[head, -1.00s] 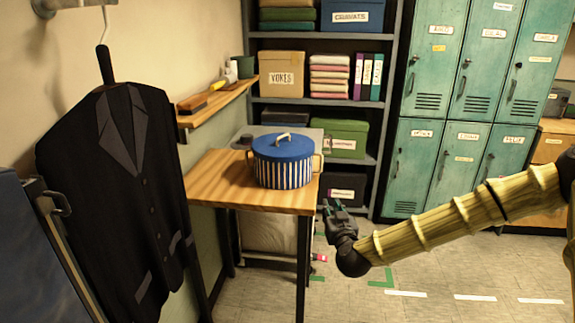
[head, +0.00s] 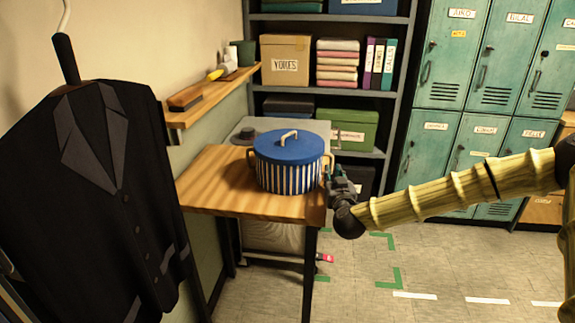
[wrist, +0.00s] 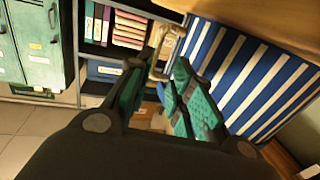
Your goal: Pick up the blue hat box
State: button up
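The blue hat box (head: 287,175) stands upright on the wooden table (head: 225,190). It has a plain blue lid with a pale top handle, blue and white striped sides, and a pale loop handle on each side. My gripper (head: 337,176) is at the box's right side, by the right loop handle. In the wrist view the striped side of the box (wrist: 245,75) fills the upper right. My gripper's green-padded fingers (wrist: 158,92) are apart there, and the loop handle (wrist: 166,52) shows near their tips. I cannot tell whether the handle lies between them.
A dark jacket (head: 100,190) hangs at the left. A narrow wall shelf (head: 215,95) with a brush is behind the table. A shelving unit (head: 330,20) with boxes and folded cloths stands at the back, with green lockers (head: 450,70) to its right. Floor at lower right is open.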

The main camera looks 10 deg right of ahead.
aim_at(332, 165)
jog(key=shift+w+d+f, duration=0.1)
jog(key=shift+w+d, duration=0.15)
jog(key=shift+w, duration=0.35)
jog(key=shift+w+d, duration=0.2)
jog(key=shift+w, duration=0.35)
jog(key=shift+w+d+p, duration=0.15)
jog(key=shift+w+p, duration=0.1)
jog(key=shift+w, duration=1)
jog(key=shift+w+d+p, duration=0.1)
jog(key=shift+w+p, duration=0.1)
jog(key=shift+w, duration=1.05)
grip_shut()
